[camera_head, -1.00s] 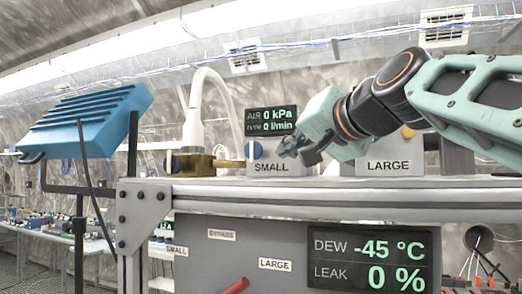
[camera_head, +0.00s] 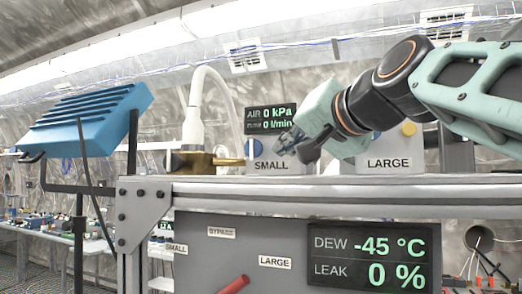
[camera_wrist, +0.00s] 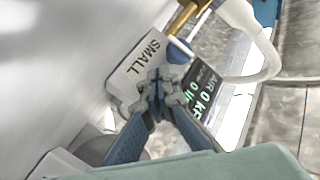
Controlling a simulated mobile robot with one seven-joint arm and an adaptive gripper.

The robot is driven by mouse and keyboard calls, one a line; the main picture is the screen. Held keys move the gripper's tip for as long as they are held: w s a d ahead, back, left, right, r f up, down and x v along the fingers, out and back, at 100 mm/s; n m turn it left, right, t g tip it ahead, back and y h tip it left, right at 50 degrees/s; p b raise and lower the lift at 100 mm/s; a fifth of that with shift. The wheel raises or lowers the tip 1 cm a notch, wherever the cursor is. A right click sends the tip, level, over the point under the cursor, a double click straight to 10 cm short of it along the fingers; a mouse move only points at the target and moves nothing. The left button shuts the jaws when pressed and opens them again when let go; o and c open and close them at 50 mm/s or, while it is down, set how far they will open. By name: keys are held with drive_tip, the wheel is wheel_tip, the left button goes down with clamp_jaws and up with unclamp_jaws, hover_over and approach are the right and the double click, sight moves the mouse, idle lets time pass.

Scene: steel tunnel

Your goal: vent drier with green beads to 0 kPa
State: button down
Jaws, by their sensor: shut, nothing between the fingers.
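The SMALL box (camera_head: 272,168) stands on the bench top with a blue knob (camera_head: 256,149) at its upper left. The LARGE box (camera_head: 392,164) stands to its right with a yellow knob (camera_head: 408,129). A display (camera_head: 271,118) behind reads AIR 0 kPa and 0 l/min. My gripper (camera_head: 283,139) is shut and empty, above and in front of the SMALL box. The wrist view shows its closed fingertips (camera_wrist: 160,87) near the SMALL label; whether they touch the box is unclear. No green beads can be made out in either view.
A brass fitting (camera_head: 205,163) with a white hose (camera_head: 194,110) stands left of the SMALL box. The front panel has a red handle (camera_head: 234,285) and a screen (camera_head: 369,259) reading DEW -45 °C, LEAK 0 %. A blue finned lamp-like unit (camera_head: 85,118) stands left.

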drive_tip(key=shift+s, duration=0.1)
drive_tip(key=shift+s+a+b, duration=0.2)
drive_tip(key=shift+s+a, duration=0.15)
drive_tip(key=shift+s, duration=0.45)
drive_tip(key=shift+s+a+b, duration=0.15)
drive_tip(key=shift+s+a, duration=0.15)
drive_tip(key=shift+s, duration=0.45)
drive_tip(key=shift+s+a+b, duration=0.2)
drive_tip(key=shift+s+a, duration=0.15)
drive_tip(key=shift+s, duration=0.45)
